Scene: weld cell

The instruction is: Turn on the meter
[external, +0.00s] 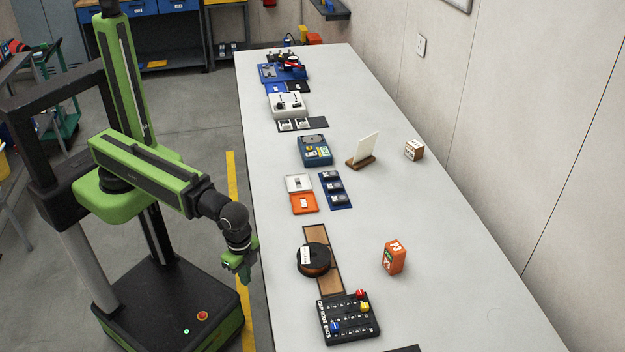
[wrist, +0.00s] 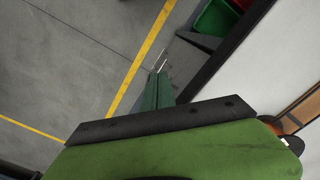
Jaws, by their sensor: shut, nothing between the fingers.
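A blue boxy device (external: 314,150) with a grey top and small yellow markings stands on the long table, about halfway along. It looks most like the meter, but its display and switch are too small to read. A white unit (external: 287,106) with black knobs stands farther back; I cannot rule it out as the meter. My gripper (external: 243,272) points down beside the table's left edge, well apart from both devices. In the wrist view my green gripper fingers (wrist: 158,90) are together and hold nothing; the devices are out of that view.
White and orange trays (external: 303,204) and a blue rack (external: 335,190) lie nearer than the blue device. A card stand (external: 363,152) is right of the device.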

